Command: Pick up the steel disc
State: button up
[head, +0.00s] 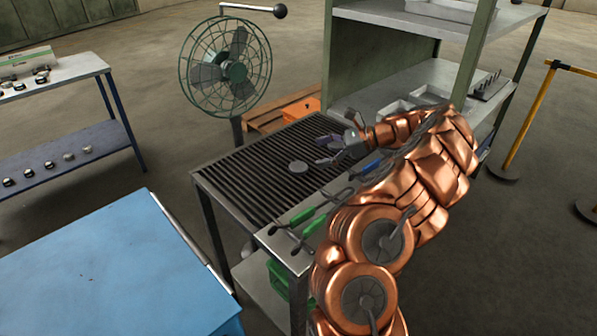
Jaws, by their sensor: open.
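The steel disc (298,167) is a small flat grey round piece. It lies on the dark slatted grate top of the metal table (262,178), near the middle. My gripper (326,152) is at the end of my copper-coloured arm, which reaches in from the right. It is open, with its fingers pointing left, a little right of and behind the disc in the picture. Nothing shows between the fingers. The exact height of the fingers above the grate cannot be told.
Tongs with green handles (308,217) lie along the table's front right edge. A green caged fan (228,68) stands behind. A shelf unit (420,75) with trays stands behind my arm. A blue table (110,270) is at front left; a bench (60,75) holds small parts.

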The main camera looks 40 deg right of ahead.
jog(key=m+t, duration=0.1)
jog(key=m, duration=0.1)
send_near(300, 166)
jog(key=shift+s+d+r+h, duration=0.2)
jog(key=shift+s+d+r, duration=0.1)
jog(key=shift+s, duration=0.15)
jog(key=shift+s+d+r+h, duration=0.2)
jog(key=shift+s+d+r, duration=0.1)
jog(key=shift+s, duration=0.2)
jog(key=shift+a, duration=0.1)
jog(key=p+x, duration=0.1)
jog(key=x, duration=1)
jog(key=shift+w+a+f+p, duration=0.15)
jog(key=shift+w+a+p, duration=0.1)
jog(key=shift+w+p, duration=0.1)
jog(key=c, duration=1.6)
